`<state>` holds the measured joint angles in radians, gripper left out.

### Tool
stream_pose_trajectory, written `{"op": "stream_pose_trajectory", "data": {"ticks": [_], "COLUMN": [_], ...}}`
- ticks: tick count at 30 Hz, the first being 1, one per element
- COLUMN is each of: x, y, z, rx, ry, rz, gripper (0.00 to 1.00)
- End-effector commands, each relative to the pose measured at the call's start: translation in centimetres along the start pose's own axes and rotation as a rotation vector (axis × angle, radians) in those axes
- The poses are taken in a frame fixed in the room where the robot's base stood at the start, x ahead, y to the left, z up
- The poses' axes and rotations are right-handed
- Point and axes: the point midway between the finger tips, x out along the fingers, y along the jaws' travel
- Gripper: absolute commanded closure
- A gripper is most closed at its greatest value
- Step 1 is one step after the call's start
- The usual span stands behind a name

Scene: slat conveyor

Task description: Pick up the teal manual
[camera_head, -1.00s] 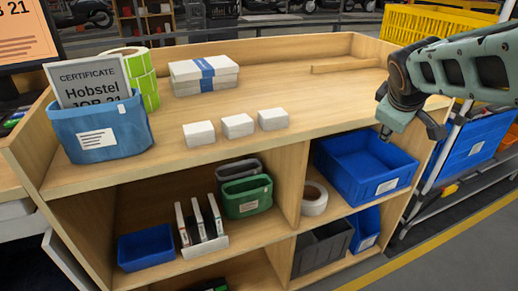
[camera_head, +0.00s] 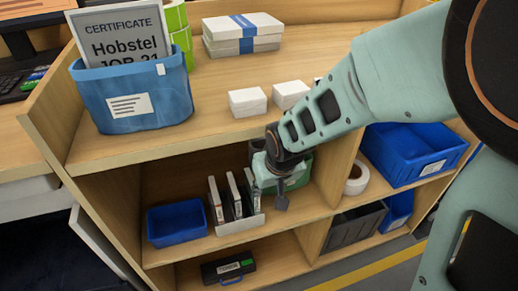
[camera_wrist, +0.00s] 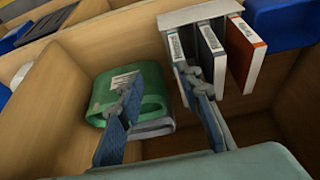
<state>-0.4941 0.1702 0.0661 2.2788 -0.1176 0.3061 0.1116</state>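Several thin manuals stand upright in a white rack (camera_head: 238,226) on the middle shelf. One with an orange-red cover (camera_wrist: 246,52) is at the right in the wrist view, a dark one (camera_wrist: 212,52) is in the middle, and one with a bluish edge (camera_wrist: 180,55) is nearest my fingers. I cannot clearly tell which cover is teal. My gripper (camera_head: 279,190) is in front of the shelf, right of the rack, before the green bin. In the wrist view, its fingers (camera_wrist: 158,88) are apart with nothing between them; the right finger overlaps the rack's near end.
The green bin (camera_wrist: 148,84) stands beside the rack, with a wooden divider beyond. A blue bin (camera_head: 178,222) is left of the rack. A white tape roll (camera_head: 357,180) and large blue bin (camera_head: 412,152) are right of the divider. The tabletop above limits headroom.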

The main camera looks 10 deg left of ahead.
Motion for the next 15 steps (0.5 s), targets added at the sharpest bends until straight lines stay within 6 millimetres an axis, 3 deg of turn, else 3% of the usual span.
{"op": "stream_pose_trajectory", "data": {"ticks": [4,15], "x": [0.5,4.5], "y": [-1.5,-2.0], "z": [0.3,0.2], "rx": [0.005,0.004], "ry": [0.001,0.002], "rz": [-0.019,-0.023], "gripper": [0.67,0.67]}}
